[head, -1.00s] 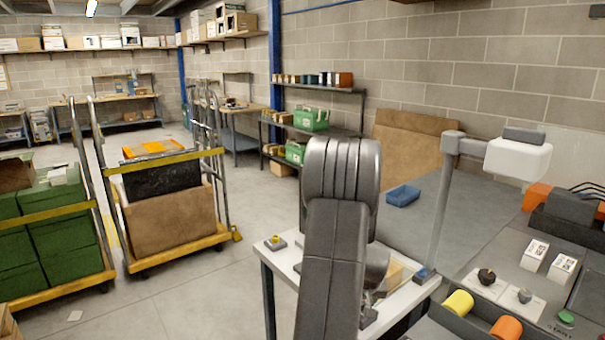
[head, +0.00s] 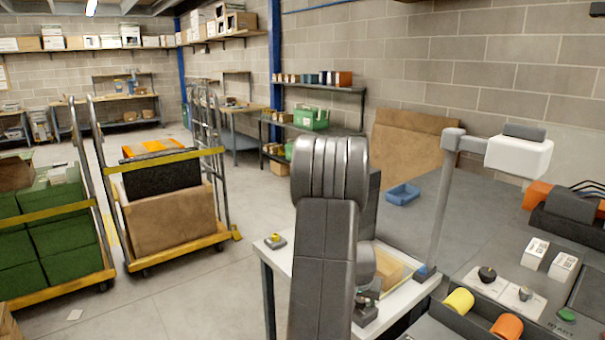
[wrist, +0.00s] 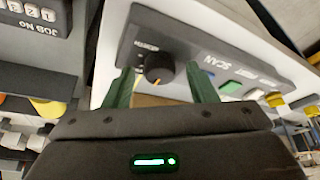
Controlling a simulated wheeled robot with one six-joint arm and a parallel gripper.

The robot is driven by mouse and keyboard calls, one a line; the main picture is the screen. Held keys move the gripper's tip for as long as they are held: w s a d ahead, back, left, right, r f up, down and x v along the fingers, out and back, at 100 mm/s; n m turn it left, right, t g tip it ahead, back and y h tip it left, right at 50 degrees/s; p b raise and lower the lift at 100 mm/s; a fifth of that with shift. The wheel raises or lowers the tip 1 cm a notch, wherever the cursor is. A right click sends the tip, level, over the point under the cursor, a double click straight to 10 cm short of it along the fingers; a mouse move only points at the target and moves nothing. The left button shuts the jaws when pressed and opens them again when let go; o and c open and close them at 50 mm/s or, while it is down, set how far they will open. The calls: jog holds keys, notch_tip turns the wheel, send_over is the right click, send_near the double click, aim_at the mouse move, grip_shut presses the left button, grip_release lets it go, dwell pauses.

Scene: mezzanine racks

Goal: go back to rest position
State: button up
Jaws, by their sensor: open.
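My gripper (wrist: 160,90) shows in the wrist view with its two green fingers spread apart. Nothing is held between them. Behind the fingers is a grey control panel with a black knob (wrist: 159,68), a green button (wrist: 230,87) and a label reading SCAN. The knob appears between the fingers, but I cannot tell how far it is from them. In the head view my grey arm stands over the white table (head: 281,259) and hides much of it. The fingertips are hidden there.
Right of the arm are a lamp post (head: 440,200), a yellow roll (head: 459,301) and an orange roll (head: 507,326). A blue bin (head: 403,194) lies on the grey surface behind. Carts, one with a cardboard box (head: 172,219), stand left. Floor between carts and table is clear.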

jog(key=shift+a+f+m+b, duration=0.1)
jog(key=shift+f+m+b, duration=0.1)
jog(key=shift+m+b, duration=0.6)
jog(key=shift+v, duration=2.6)
jog(key=shift+w, duration=0.15)
